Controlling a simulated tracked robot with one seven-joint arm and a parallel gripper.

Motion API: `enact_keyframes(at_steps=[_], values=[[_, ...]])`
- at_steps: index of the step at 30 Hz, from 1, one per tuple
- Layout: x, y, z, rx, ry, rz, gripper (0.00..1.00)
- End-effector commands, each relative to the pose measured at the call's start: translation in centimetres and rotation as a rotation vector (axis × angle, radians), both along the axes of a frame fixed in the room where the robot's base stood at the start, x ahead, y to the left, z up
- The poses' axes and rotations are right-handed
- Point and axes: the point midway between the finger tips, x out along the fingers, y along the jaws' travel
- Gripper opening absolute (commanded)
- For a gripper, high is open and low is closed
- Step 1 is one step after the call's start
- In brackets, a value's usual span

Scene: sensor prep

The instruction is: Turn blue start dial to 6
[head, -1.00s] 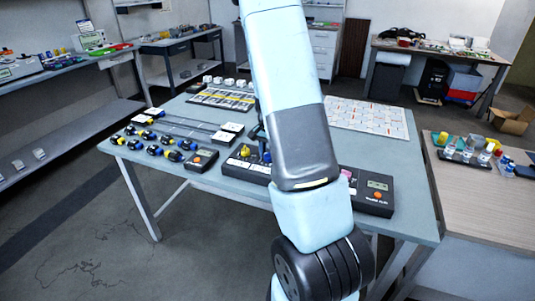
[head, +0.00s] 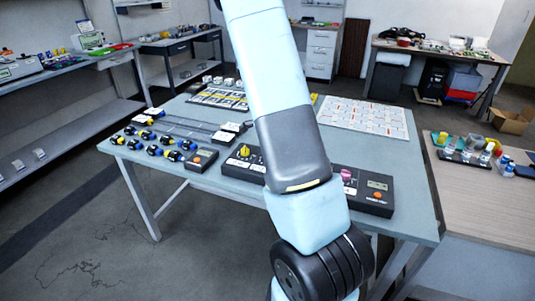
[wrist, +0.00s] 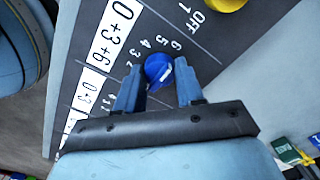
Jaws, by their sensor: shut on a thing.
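The blue start dial (wrist: 158,68) is a round knob on a dark panel (wrist: 215,45), with printed numbers up to 6 along its upper left side in the wrist view. My gripper (wrist: 159,72) has one finger on each side of the dial and is shut on it. A pale mark shows on the dial's lower right side; I cannot tell for certain which number it points to. In the head view my arm hides the dial and gripper. The dark panel (head: 236,168) shows partly there, left of my arm.
A yellow dial (wrist: 225,3) with OFF and 1 beside it is close by in the wrist view. White label strips (wrist: 112,33) are beside the numbers. A pink knob (head: 346,174) and a box with an orange button (head: 378,195) stand right of my arm.

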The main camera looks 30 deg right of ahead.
Motion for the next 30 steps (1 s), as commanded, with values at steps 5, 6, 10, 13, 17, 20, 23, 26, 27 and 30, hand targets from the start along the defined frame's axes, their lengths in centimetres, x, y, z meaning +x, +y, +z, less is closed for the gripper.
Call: enact_keyframes(at_steps=[5, 6, 10, 13, 17, 20, 23, 26, 27, 30], values=[[-0.33, 0.16, -0.22, 0.004, 0.009, -0.018, 0.07], [-0.33, 0.16, -0.22, 0.004, 0.009, -0.019, 0.07], [-0.33, 0.16, -0.22, 0.004, 0.009, -0.021, 0.07], [-0.32, 0.17, -0.23, 0.004, 0.009, -0.020, 0.07], [-0.32, 0.18, -0.23, 0.004, 0.009, -0.020, 0.41], [-0.26, 0.14, -0.18, 0.003, 0.007, -0.020, 0.51], [-0.18, 0.10, -0.13, 0.003, 0.005, -0.020, 0.60], [-0.13, 0.08, -0.10, 0.001, 0.004, -0.020, 0.63], [-0.11, 0.07, -0.09, 0.001, 0.003, -0.020, 0.63], [-0.07, 0.05, -0.05, 0.001, 0.002, -0.020, 0.63]])
